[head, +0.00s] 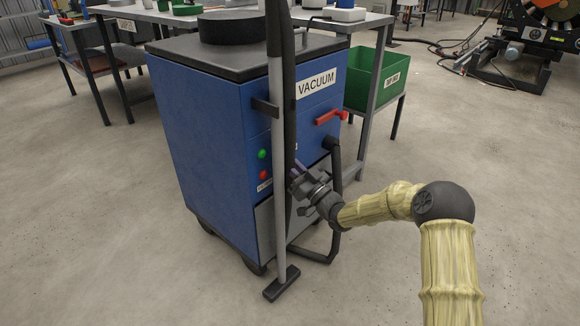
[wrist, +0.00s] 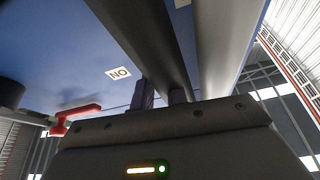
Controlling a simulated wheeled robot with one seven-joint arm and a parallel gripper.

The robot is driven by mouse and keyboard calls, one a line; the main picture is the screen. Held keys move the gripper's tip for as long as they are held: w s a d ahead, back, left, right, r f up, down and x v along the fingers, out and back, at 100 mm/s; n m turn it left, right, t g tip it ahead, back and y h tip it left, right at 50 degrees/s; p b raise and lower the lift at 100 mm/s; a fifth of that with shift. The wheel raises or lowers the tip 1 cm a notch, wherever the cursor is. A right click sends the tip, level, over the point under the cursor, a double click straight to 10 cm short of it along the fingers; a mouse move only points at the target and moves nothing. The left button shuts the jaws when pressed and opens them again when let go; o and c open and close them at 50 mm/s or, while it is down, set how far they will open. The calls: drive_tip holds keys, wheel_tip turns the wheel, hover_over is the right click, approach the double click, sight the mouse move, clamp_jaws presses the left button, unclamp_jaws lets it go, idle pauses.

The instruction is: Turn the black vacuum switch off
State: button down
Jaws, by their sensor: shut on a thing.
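The blue vacuum cabinet (head: 215,135) stands upright in the head view, with a "VACUUM" label on its front. My gripper (head: 297,175) is at the front panel, right beside the black hose and grey pole. In the wrist view my gripper (wrist: 161,97) has its two dark fingers close together, just beside an "ON" label (wrist: 119,73) that appears upside down. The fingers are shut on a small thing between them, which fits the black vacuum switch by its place. The switch itself is hidden by the fingers and hose, so its setting cannot be told.
A black hose (wrist: 147,35) and grey pole (wrist: 222,45) run close to my fingers. A red handle (head: 332,117) sticks out at the upper right of the panel. Green and red buttons (head: 263,155) sit left of the pole. A green bin (head: 385,75) stands behind. Open floor lies right.

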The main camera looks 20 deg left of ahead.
drive_tip(key=shift+n+g, duration=0.3)
drive_tip(key=shift+n, duration=0.6)
drive_tip(key=shift+r+y, duration=0.1)
drive_tip(key=shift+y, duration=0.2)
drive_tip(key=c, duration=1.4)
unclamp_jaws()
drive_tip(key=p+v, duration=0.6)
drive_tip(key=v, duration=1.1)
drive_tip(key=shift+d, duration=0.3)
